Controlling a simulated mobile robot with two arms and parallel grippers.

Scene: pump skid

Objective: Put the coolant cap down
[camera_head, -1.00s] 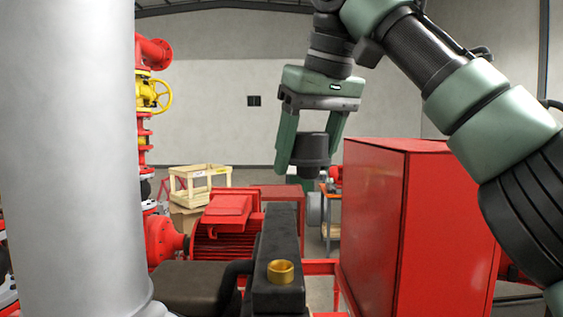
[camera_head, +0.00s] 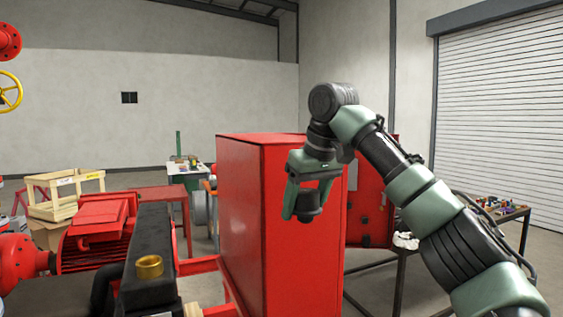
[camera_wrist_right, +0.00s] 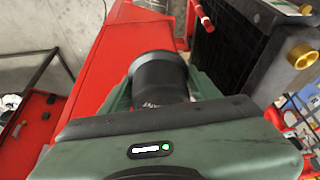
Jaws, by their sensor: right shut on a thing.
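The coolant cap (camera_head: 308,203) is black and round. My right gripper (camera_head: 304,207) is shut on it and holds it in the air in front of the tall red cabinet (camera_head: 240,215). In the right wrist view the cap (camera_wrist_right: 158,75) sits between the green fingers, above the red surface. The brass filler neck (camera_head: 149,267) stands open on top of the black tank (camera_head: 150,235), left of the gripper; it also shows at the right of the right wrist view (camera_wrist_right: 302,56). My left gripper is not in view.
A red motor (camera_head: 97,235) is left of the tank. A dark table (camera_head: 515,214) with several small items stands at the right, beside a roller door. A white-topped table (camera_head: 188,168) and a wooden crate (camera_head: 62,195) are at the back. Open floor shows behind the cabinet.

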